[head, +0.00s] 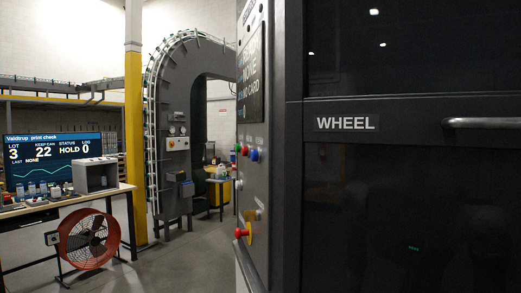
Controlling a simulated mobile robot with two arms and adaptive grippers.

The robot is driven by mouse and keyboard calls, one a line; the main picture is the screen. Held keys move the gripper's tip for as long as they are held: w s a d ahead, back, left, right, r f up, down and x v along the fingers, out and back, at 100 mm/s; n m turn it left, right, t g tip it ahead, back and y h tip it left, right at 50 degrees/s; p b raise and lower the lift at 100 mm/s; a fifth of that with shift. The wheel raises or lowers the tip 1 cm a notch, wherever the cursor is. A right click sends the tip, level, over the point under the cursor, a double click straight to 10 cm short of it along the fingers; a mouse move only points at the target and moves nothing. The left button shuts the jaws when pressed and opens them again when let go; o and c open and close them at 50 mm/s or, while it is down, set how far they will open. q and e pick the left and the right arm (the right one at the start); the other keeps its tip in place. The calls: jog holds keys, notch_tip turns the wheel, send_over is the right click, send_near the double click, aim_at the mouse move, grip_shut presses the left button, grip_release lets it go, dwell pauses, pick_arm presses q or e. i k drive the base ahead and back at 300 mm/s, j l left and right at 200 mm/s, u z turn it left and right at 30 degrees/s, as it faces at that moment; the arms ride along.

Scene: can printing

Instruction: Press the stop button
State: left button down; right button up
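A dark control panel (256,105) is seen at a steep angle on the side of the large machine. A red mushroom-shaped button (239,233) stands out low on it, at a yellow plate (249,233). Higher up are a smaller red button (244,150), a blue button (254,155) and a green one (238,147). No label for a stop button is readable, so I cannot tell which one carries that name. Neither of my grippers is in view.
The machine's dark front with a WHEEL sign (346,123) and a bar handle (482,123) fills the right side. A workbench (122,190) with a screen (52,157) and a red fan (89,239) stand at left. The grey floor (185,262) between is clear.

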aim_at(244, 151)
jog(key=i+z, duration=0.1)
jog(key=i, duration=0.5)
jog(key=i+j+z, duration=0.1)
jog(key=i, duration=0.5)
